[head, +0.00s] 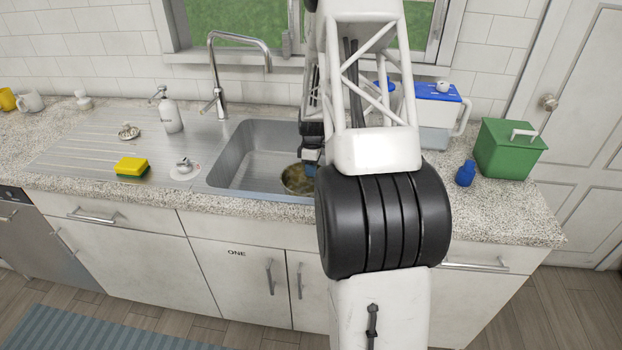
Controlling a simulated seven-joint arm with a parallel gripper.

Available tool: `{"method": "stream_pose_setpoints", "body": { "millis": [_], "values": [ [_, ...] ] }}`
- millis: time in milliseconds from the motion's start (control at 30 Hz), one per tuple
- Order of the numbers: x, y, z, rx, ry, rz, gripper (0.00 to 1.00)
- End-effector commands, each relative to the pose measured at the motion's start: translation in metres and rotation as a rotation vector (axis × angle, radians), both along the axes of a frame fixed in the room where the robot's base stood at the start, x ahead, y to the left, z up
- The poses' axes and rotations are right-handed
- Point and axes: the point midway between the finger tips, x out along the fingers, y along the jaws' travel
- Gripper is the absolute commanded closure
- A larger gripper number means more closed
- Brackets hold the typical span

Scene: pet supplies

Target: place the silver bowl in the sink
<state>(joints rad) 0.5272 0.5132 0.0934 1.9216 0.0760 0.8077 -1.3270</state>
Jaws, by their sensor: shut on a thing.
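The silver bowl (297,180) shows within the sink's outline, near the right side of the basin, with something brownish inside it. My arm hides its right part. The sink (240,150) is a steel basin set in the counter. My gripper (311,168) is mostly hidden behind my arm; its visible part is at the bowl's upper right edge, and it is shut on the bowl. I cannot tell whether the bowl touches the sink floor.
A tall faucet (216,80) stands behind the sink. A soap bottle (169,112), a yellow-green sponge (132,167) and a drain plug (185,168) are left of it. A green box (508,148), a blue bottle (465,174) and a blue-lidded container (434,112) stand right.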

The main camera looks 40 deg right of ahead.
Motion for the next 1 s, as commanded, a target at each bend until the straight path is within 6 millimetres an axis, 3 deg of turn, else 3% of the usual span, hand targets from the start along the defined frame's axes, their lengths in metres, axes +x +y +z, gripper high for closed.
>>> {"method": "stream_pose_setpoints", "body": {
  "millis": [267, 700, 1000],
  "values": [
    [0.000, 0.000, -0.001, 0.001, 0.001, 0.000, 1.00],
    [0.000, 0.000, -0.036, 0.001, 0.001, 0.000, 1.00],
    [0.000, 0.000, -0.037, 0.000, 0.000, 0.000, 1.00]
  ]
}}
